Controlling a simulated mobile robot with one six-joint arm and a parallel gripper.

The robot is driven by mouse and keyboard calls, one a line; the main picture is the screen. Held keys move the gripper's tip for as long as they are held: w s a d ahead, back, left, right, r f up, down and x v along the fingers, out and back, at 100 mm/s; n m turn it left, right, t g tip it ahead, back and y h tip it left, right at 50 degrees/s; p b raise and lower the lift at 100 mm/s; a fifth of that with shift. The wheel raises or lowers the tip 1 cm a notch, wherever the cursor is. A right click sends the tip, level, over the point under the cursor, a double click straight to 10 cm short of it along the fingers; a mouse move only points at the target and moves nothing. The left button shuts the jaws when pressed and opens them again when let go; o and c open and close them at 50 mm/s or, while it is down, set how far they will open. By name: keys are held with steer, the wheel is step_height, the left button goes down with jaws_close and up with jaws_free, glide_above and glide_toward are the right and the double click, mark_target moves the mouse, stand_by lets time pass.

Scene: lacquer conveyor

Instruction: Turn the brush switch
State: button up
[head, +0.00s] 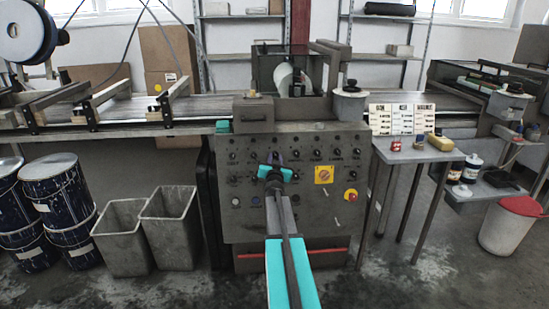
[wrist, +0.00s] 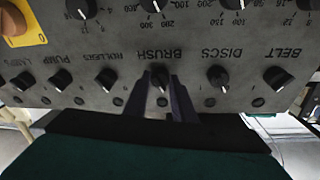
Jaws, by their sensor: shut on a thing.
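The brush switch (wrist: 161,76) is a black pointer knob on the grey control panel (head: 243,215), under the label BRUSH, which reads upside down in the wrist view. My gripper (wrist: 160,88) has its two dark fingers on either side of this knob, shut on it. In the head view my gripper (head: 274,164) reaches the panel's middle and hides the brush switch there.
In the wrist view the rollers switch (wrist: 106,78) and the discs switch (wrist: 218,77) flank the brush switch closely. A red emergency button (head: 351,195) and a yellow rotary switch (head: 324,175) are on the panel's right. Grey bins (head: 170,225) stand at left.

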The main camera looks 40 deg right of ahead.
steer(key=shift+w+r+m+p, duration=0.1)
steer(key=shift+r+m+p, duration=0.3)
steer(key=shift+p, duration=0.35)
steer(key=m+p, duration=0.2)
steer(key=p, duration=0.1)
steer(key=shift+g+p, duration=0.35)
steer(key=shift+g, duration=0.05)
steer(key=m+p, duration=0.2)
steer(key=p, duration=0.1)
steer(key=m+p, duration=0.1)
steer(key=p, duration=0.1)
steer(key=shift+w+a+r+m+g+p, duration=0.1)
steer(key=shift+w+r+m+g+p, duration=0.05)
steer(key=shift+m+g+p, duration=0.25)
steer(key=m+p, duration=0.3)
steer(key=p, duration=0.1)
steer(key=shift+r+g, duration=0.1)
steer(key=shift+g, duration=0.2)
steer(key=shift+m+p, duration=1.2)
steer(key=shift+p, duration=0.05)
steer(key=o, duration=1.1)
steer(key=shift+f, duration=0.2)
steer(key=shift+c, duration=0.2)
